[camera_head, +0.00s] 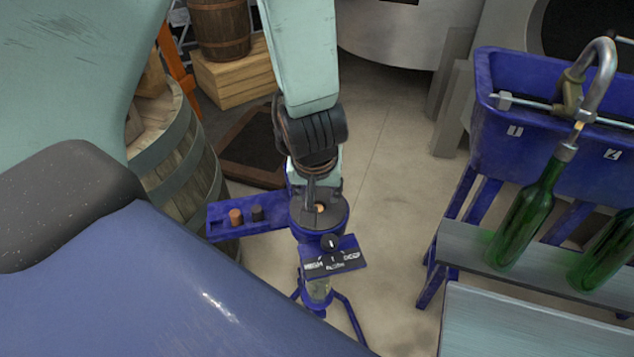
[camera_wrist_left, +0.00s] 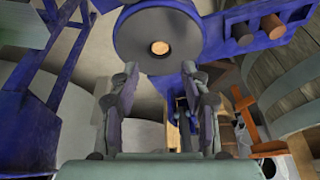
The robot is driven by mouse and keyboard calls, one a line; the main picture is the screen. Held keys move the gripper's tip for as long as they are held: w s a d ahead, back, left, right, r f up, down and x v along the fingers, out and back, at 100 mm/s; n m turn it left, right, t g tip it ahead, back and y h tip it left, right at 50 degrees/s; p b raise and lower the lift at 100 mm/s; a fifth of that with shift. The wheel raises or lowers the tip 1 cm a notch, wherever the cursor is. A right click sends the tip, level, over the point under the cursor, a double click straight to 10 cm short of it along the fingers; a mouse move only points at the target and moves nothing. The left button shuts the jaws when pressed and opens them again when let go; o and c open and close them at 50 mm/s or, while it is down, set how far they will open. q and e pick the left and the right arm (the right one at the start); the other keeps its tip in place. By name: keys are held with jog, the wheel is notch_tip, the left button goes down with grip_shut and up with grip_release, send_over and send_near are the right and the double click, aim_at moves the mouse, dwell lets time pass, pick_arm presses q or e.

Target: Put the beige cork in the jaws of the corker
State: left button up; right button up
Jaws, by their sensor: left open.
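The blue corker (camera_head: 333,224) stands upright on legs, with a dark round top. The beige cork (camera_head: 321,208) shows as a small pale disc in the opening at the middle of that top. In the left wrist view the beige cork (camera_wrist_left: 160,47) sits within the dark round head of the corker (camera_wrist_left: 180,22). My left gripper (camera_head: 313,188) is just above and behind the corker's top in the head view. In the left wrist view its fingers (camera_wrist_left: 160,80) are spread, with nothing between them. My right gripper is not in view.
A blue side tray (camera_head: 275,219) holds an orange-brown cork (camera_head: 236,216) and a dark brown cork (camera_head: 257,213). A sign plate (camera_head: 333,259) is on the corker's front. A wooden barrel (camera_head: 190,150) stands left. A blue filler (camera_head: 560,130) with green bottles (camera_head: 522,225) stands right.

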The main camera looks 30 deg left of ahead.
pick_arm(q)
jog(key=shift+v, duration=2.25)
jog(key=shift+s, duration=0.1)
